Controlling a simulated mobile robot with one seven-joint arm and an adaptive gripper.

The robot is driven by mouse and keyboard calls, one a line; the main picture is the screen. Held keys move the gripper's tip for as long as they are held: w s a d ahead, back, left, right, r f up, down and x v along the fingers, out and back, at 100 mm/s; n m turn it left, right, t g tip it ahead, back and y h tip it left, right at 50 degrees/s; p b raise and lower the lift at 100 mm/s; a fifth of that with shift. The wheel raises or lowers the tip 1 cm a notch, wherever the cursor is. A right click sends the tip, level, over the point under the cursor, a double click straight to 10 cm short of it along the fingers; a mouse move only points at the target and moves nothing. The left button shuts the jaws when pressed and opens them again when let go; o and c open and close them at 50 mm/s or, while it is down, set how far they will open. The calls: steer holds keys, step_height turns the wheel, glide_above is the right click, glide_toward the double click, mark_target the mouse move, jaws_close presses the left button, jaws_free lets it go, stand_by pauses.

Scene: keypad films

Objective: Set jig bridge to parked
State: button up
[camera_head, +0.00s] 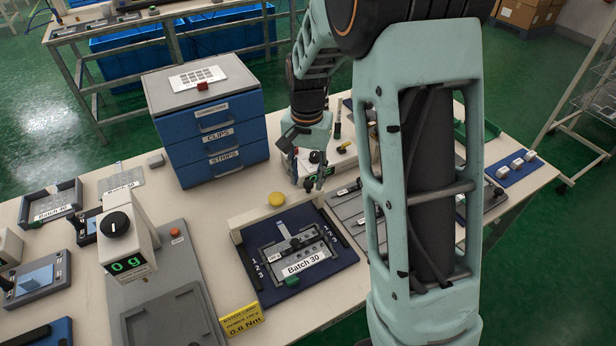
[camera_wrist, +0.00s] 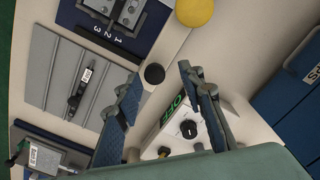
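The jig (camera_head: 347,250) is a dark blue board with 1-2-3 marks along both sides and a grey plate labelled Batch 30 (camera_head: 305,264) on it. A cream bar (camera_head: 280,212), which looks like the jig bridge, spans the board's back edge. Part of the jig with its 1-2-3 marks (camera_wrist: 111,42) shows at the top left of the wrist view. My gripper (camera_wrist: 160,97) is open and empty, its two blue-padded fingers apart. In the head view it is up behind the jig's back right corner, in front of a white device.
A white device with a black knob (camera_wrist: 188,129) and green OFF display lies beyond my fingers. A grey tray with tools (camera_wrist: 50,75) is beside the jig. A blue drawer cabinet (camera_head: 212,135) stands behind, left.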

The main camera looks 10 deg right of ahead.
steer(key=shift+s, duration=0.1)
step_height(320, 180, up, 12)
stand_by(0.5)
